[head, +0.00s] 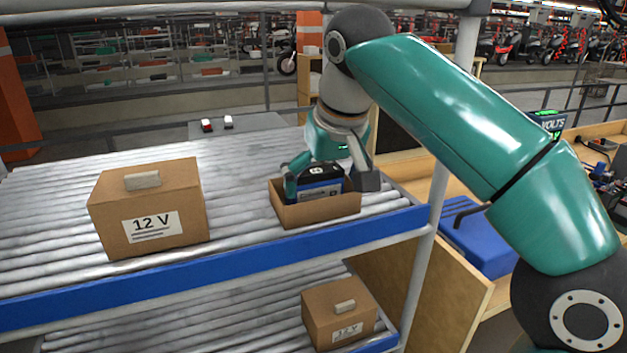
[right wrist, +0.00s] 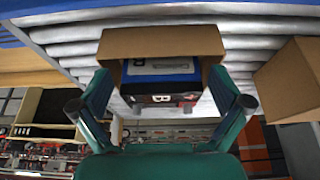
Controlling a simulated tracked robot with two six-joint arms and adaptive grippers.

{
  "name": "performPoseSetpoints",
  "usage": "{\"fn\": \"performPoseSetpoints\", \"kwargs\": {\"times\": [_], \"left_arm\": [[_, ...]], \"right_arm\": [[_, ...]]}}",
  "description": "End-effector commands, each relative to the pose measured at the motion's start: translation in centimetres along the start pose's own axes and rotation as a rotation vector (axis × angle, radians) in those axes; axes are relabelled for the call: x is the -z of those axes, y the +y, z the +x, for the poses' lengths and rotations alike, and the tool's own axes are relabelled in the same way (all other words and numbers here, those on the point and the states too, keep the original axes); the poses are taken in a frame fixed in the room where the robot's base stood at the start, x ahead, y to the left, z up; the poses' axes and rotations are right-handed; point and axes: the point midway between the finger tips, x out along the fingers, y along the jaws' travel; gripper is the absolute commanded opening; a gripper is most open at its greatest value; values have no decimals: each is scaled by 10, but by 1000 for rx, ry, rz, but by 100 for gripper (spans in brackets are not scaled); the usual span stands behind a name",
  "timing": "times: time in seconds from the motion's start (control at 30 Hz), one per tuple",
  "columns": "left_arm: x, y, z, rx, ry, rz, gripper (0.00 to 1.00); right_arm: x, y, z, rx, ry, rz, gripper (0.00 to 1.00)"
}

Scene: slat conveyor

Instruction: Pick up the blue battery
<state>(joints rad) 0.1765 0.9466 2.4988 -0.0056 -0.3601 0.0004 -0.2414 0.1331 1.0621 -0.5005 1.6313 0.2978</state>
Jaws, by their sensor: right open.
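The blue battery (head: 320,187), with a black top, sits in an open cardboard box (head: 322,212) on the upper roller shelf. In the right wrist view the battery (right wrist: 160,78) shows inside the box (right wrist: 150,42). My right gripper (head: 329,178) is open above the box, its fingers to the left and right of the battery. In the right wrist view my right gripper (right wrist: 161,92) has a finger on each side of the battery, with visible gaps. Whether a finger touches the box wall cannot be told. My left gripper is not in view.
A closed 12 V box (head: 165,185) stands left on the upper shelf. Another 12 V box (head: 338,312) is on the lower shelf. A blue rail (head: 215,266) edges the upper shelf, and a grey post (head: 425,240) stands right. Rollers between the upper boxes are clear.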

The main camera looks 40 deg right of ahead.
Motion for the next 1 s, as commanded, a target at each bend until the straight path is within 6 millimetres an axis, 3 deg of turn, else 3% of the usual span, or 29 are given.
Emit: {"fn": "performPoseSetpoints", "kwargs": {"times": [0.17,0.37,0.53,0.83,0.87,1.0], "left_arm": [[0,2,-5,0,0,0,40],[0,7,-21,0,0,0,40],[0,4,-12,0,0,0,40],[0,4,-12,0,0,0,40],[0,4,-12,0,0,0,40],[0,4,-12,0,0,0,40]], "right_arm": [[11,-1,4,1,-1,-1,100],[42,-1,15,0,-3,0,100],[38,-1,42,1,-2,-2,100],[38,-2,47,3,1,-2,100],[38,-2,47,3,0,-2,98],[38,-2,47,3,0,-2,75]]}}
